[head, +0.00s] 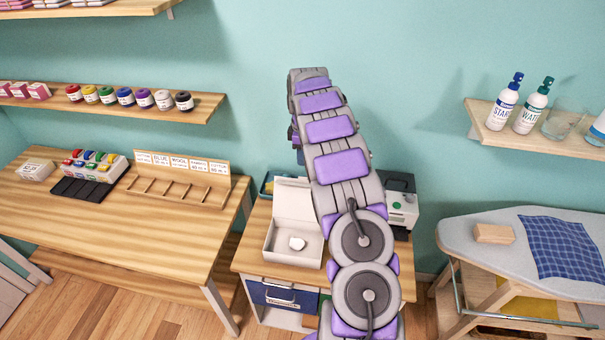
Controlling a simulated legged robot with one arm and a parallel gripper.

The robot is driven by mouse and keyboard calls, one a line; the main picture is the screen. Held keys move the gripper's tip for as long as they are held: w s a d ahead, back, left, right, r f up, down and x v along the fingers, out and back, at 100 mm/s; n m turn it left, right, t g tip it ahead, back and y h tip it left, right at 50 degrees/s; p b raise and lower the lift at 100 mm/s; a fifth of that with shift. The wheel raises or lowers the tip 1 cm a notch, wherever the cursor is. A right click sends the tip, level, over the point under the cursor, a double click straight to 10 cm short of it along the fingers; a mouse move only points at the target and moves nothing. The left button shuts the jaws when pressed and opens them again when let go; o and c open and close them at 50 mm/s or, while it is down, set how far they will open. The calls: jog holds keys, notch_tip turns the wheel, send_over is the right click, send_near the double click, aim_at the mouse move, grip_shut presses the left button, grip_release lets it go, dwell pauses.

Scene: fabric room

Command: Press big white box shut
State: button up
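The big white box (285,242) stands on a small wooden cabinet (252,258) in the middle of the head view. Its lid (293,203) is up, leaning back, and a small white item (297,243) lies inside. My arm rises in front of the cabinet, just right of the box, and covers part of its right side. The arm's upper end is high against the wall, above and behind the box. My gripper's fingers are not visible; they are hidden behind the arm or out of the picture.
A green and white machine (401,205) stands right of my arm on the cabinet. A long wooden table (120,228) with a divided rack (180,180) is at left. An ironing board (470,236) with a blue checked cloth (562,247) is at right. Shelves (130,102) hang above.

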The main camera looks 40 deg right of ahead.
notch_tip(320, 180, down, 8)
jog(key=shift+f, duration=0.25)
jog(key=shift+c, duration=0.2)
grip_shut()
dwell(1.3)
